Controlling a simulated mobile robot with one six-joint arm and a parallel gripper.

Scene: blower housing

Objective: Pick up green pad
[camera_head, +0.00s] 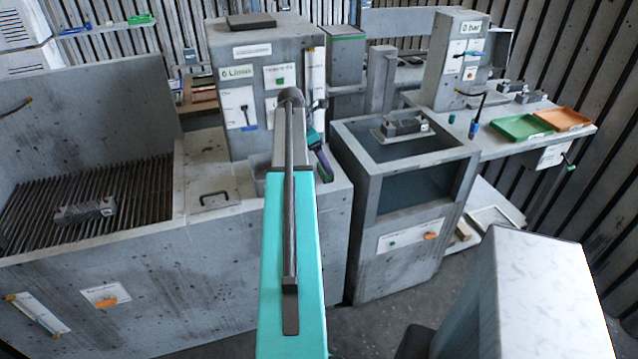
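No single thing is clearly the green pad. A flat green tray-like piece (520,127) lies on the right-hand bench, beside an orange one. Small green patches also show on the front of the middle cabinet (393,243) and on the grey machine's label (280,82). My teal arm rises through the middle of the view. What seems to be my gripper (323,163), dark with purple and green edges, shows just right of the arm, well left of the green tray. Its fingers are too small and partly hidden to tell open from shut.
The orange tray (563,118) lies right of the green one. A grey part (403,126) sits on the middle cabinet (375,265). Another metal part (84,210) rests on the left slatted grate (140,190). A pale block (540,295) stands at the front right. Grey floor shows between.

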